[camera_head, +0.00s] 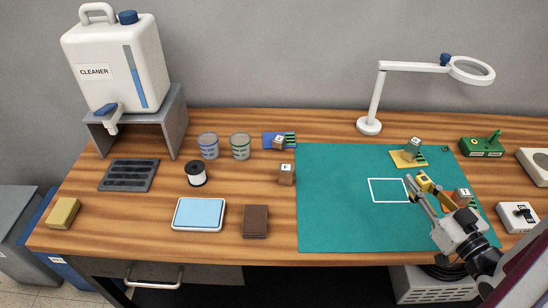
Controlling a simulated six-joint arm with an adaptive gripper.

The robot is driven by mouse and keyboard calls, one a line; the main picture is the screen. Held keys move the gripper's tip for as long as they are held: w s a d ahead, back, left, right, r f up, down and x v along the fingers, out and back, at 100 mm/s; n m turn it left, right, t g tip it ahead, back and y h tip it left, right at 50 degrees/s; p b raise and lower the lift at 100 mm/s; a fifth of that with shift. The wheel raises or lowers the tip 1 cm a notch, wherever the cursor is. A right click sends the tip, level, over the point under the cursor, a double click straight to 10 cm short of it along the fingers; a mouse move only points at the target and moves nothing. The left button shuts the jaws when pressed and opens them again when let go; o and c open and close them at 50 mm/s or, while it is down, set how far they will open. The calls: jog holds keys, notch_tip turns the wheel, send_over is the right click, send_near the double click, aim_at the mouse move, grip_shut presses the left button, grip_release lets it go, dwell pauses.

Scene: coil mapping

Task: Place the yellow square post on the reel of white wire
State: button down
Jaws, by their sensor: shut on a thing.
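My gripper (421,187) is at the right side of the green mat, at the end of my arm coming from the lower right. It is shut on a small yellow post (424,182) with a dark mark on its top. The fingers hide part of the post, and its height above the mat is hard to tell. The reel of white wire (196,175) stands upright on the wooden table at the left, with dark ends and a white middle. It is far to the left of my gripper, and nothing is seen on top of it.
The green mat (335,225) has a white outlined square, empty. Lettered blocks stand near it, one on a yellow plate (400,160). Two tins (208,146) stand behind the reel, a light-blue tray (199,213) in front. A magnifier lamp (369,125) stands at the back.

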jog(key=w+a+n+g+y, duration=0.3)
jog(key=w+a+y, duration=0.1)
jog(key=a, duration=1)
jog(key=w+a+n+g+y, duration=0.3)
jog(key=w+a+n+y, duration=0.1)
jog(key=a, duration=1)
notch_tip(320, 180, up, 6)
jog(key=n+g+y, duration=0.2)
jog(key=n+g, duration=0.1)
jog(key=g, duration=0.1)
send_over(193, 166)
jog(key=shift+d, duration=0.1)
jog(key=shift+f, duration=3.1)
jog(key=shift+f, duration=1.9)
